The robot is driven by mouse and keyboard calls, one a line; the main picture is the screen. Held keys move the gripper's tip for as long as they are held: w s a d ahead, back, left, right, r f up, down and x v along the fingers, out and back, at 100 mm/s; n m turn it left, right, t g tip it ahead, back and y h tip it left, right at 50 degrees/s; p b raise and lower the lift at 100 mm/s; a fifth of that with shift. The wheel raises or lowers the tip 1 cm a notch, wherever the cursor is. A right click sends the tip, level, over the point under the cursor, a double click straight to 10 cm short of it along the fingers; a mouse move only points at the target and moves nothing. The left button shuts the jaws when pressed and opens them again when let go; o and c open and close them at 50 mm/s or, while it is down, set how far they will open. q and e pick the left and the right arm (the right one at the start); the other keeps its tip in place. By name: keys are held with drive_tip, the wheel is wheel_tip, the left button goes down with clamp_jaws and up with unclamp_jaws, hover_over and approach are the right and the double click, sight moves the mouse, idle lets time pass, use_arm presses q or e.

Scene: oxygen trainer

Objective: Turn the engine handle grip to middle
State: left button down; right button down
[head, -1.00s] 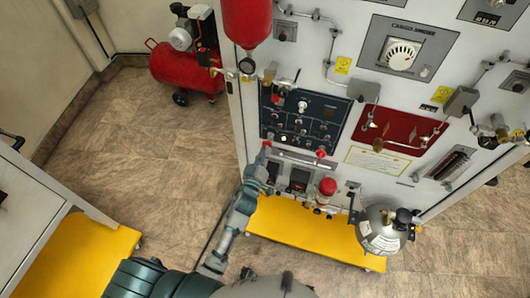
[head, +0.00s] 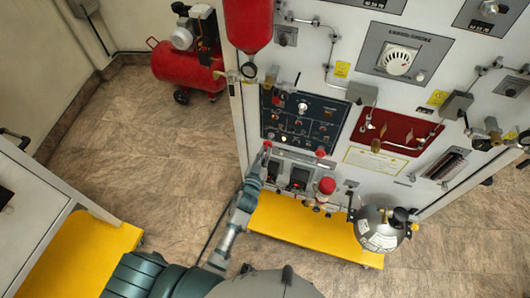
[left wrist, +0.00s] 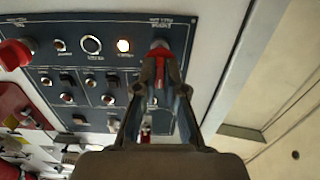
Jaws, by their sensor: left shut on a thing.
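The engine handle grip is a red handle (left wrist: 160,52) at the corner of a dark blue control panel (left wrist: 100,27). In the left wrist view it sits between the two fingers of my left gripper (left wrist: 161,72), which are shut on it. In the head view my left gripper (head: 260,162) reaches the lower left corner of the panel (head: 290,122), where a bit of red shows at its tip. The gripper hides part of the handle, so its exact angle is hard to tell. My right gripper is not in view.
A second red knob (left wrist: 15,54) sits at the panel's other corner, with several switches between. A red cylinder (head: 247,25) hangs above the panel. A grey tank (head: 380,228) stands at the lower right over a yellow base (head: 300,224). The tiled floor at left is open.

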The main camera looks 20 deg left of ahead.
use_arm(q)
drive_tip(key=shift+r, duration=0.35)
drive_tip(key=c, duration=1.3)
unclamp_jaws()
drive_tip(key=shift+c, duration=0.2)
drive_tip(key=shift+o, duration=0.5)
drive_tip(key=shift+f, duration=0.15)
drive_tip(key=s, duration=1.2)
drive_tip(key=shift+a, duration=0.2)
drive_tip(key=shift+f, duration=0.1)
